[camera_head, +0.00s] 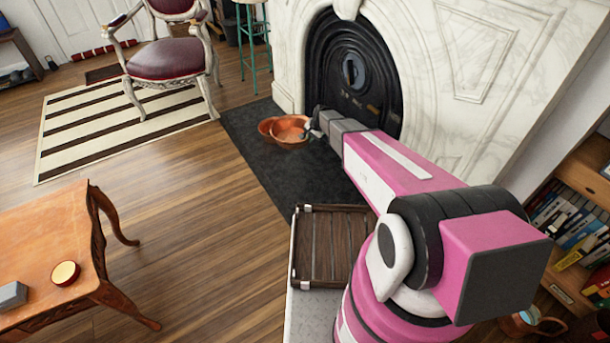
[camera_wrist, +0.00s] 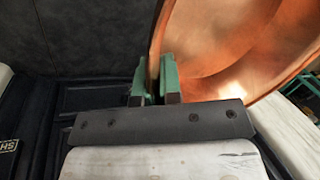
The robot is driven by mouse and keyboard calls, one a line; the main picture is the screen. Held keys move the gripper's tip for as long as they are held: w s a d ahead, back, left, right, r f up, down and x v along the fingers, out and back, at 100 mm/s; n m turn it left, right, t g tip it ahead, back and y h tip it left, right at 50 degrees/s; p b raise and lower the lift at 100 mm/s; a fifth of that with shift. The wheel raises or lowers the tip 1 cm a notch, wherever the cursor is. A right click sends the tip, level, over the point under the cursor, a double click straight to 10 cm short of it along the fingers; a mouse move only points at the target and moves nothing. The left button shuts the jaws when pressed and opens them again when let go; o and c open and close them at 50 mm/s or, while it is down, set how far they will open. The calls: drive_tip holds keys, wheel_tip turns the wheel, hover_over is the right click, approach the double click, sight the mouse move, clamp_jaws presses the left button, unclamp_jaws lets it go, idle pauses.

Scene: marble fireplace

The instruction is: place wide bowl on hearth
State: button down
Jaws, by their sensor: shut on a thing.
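The wide bowl (camera_head: 290,129) is copper-coloured and shows over the dark hearth slab (camera_head: 262,160) in front of the fireplace. My gripper (camera_head: 311,127) reaches out to its right side. In the wrist view the green fingertips (camera_wrist: 156,76) are shut on the rim of the copper bowl (camera_wrist: 225,65), whose shiny inside faces the camera. A second rounded copper shape (camera_head: 267,126) shows at the bowl's left; I cannot tell if it is a separate vessel. I cannot tell whether the held bowl touches the hearth.
The black fireplace door (camera_head: 352,75) and marble surround (camera_head: 455,95) stand behind the hearth. A slatted wooden crate (camera_head: 333,246) lies near my base. A wooden table (camera_head: 45,240) is at left, a red-seated chair (camera_head: 166,60) behind. The hearth's near part is clear.

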drive_tip(key=s+a+f+m, duration=0.1)
drive_tip(key=a+f, duration=0.2)
drive_tip(key=f, duration=0.6)
drive_tip(key=a+f+m, duration=0.1)
drive_tip(key=a+f, duration=0.2)
drive_tip(key=f, duration=0.6)
approach(316, 180)
drive_tip(key=shift+a+t, duration=0.3)
drive_tip(key=shift+a, duration=0.45)
drive_tip(key=shift+f, duration=2)
drive_tip(key=shift+f, duration=0.2)
drive_tip(key=c, duration=1.3)
unclamp_jaws()
drive_tip(key=shift+r, duration=0.1)
